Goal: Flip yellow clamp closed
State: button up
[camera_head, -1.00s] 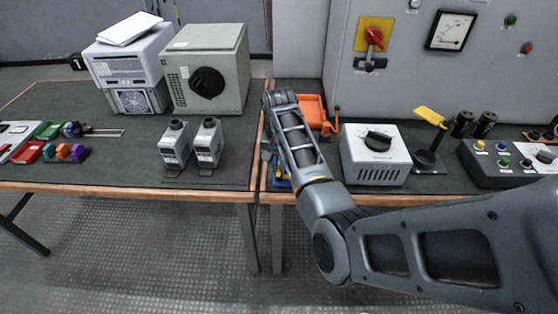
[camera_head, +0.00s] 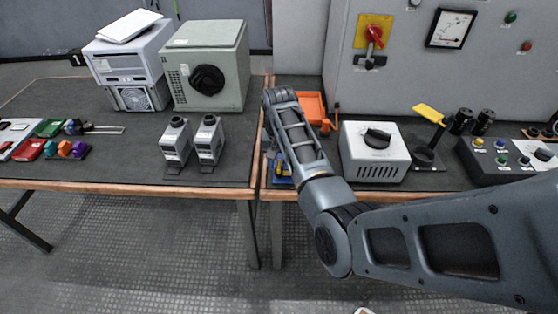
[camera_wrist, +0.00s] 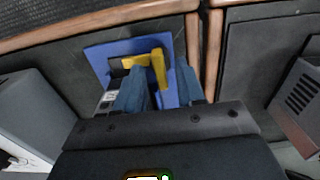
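The yellow clamp (camera_wrist: 157,68) stands on a blue plate (camera_wrist: 97,56) in the wrist view. Its yellow arm bends, with one leg reaching toward my gripper. My gripper (camera_wrist: 161,88) is open, with its two blue-grey fingers apart on either side of that leg. I cannot tell whether either finger touches it. In the head view, the clamp (camera_head: 280,166) shows only in part at the table's front edge, beside my arm. My gripper is hidden there behind the arm.
A grey box with a black knob (camera_head: 374,153) stands right of my arm. Two small grey devices (camera_head: 192,142) stand on the left table. An orange tray (camera_head: 311,105) lies behind. A yellow lever on a black base (camera_head: 430,114) stands farther right.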

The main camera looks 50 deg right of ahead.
aim_at(279, 164)
notch_tip(279, 164, up, 8)
jog(key=shift+f, duration=0.15)
dwell(0.3)
dwell(0.5)
